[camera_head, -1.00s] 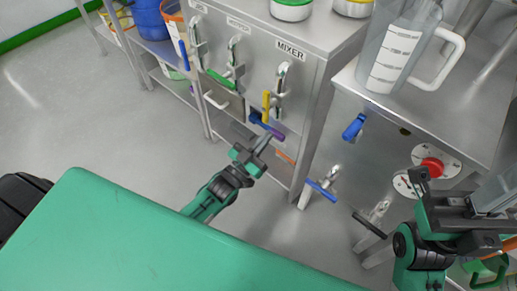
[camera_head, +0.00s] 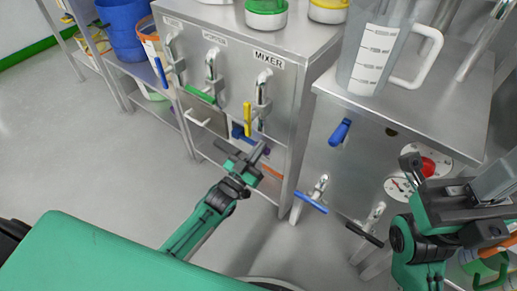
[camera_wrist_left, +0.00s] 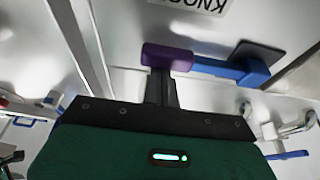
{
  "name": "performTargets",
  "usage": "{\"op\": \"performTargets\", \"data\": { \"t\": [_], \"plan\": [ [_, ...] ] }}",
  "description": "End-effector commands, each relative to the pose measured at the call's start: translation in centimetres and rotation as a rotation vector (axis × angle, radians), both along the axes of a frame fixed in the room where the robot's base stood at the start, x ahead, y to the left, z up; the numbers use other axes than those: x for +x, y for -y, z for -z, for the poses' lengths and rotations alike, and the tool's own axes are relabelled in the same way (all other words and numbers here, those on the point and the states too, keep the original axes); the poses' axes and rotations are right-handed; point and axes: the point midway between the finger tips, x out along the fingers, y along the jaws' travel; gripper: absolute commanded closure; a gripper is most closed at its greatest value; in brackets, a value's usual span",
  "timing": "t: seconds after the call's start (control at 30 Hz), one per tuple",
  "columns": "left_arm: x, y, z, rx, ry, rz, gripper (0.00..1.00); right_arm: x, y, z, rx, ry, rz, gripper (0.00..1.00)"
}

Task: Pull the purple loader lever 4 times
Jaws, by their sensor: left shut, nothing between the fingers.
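The purple handle end (camera_wrist_left: 167,58) of the loader lever sits on a blue arm (camera_wrist_left: 225,69) in the left wrist view. In the head view only a little purple (camera_head: 266,152) shows past my fingers, and the lever's blue part (camera_head: 238,131) is just behind them, low on the mixer cabinet front. My left gripper (camera_head: 262,149) is shut and empty, with its fingertips at the purple handle. In the wrist view the closed fingers (camera_wrist_left: 162,82) meet the handle's lower edge; whether they touch it I cannot tell. My right gripper (camera_head: 408,164) is at the right, away from the lever.
A yellow lever (camera_head: 247,118) hangs just above my left gripper, and a green lever (camera_head: 201,95) is left of it. Blue-handled (camera_head: 311,202) and black-handled (camera_head: 364,234) valves stick out at right. A jug (camera_head: 378,50) stands on the right bench. Floor at left is clear.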

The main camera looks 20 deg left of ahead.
Motion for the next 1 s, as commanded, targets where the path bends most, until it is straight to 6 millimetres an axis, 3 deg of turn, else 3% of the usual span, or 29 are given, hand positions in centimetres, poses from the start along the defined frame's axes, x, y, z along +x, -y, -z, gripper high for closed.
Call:
{"op": "performTargets", "data": {
  "t": [0.37, 1.0],
  "plan": [
    [0.0, 0.1, 1.3, 0.107, 0.035, 0.000, 1.00, 0.0, 0.1, -0.1, 0.000, 0.001, 0.001, 1.00],
    [0.2, -0.7, 6.1, 0.529, 0.188, 0.000, 1.00, 0.1, 0.2, 0.3, -0.002, -0.012, 0.006, 1.00]
  ]
}}
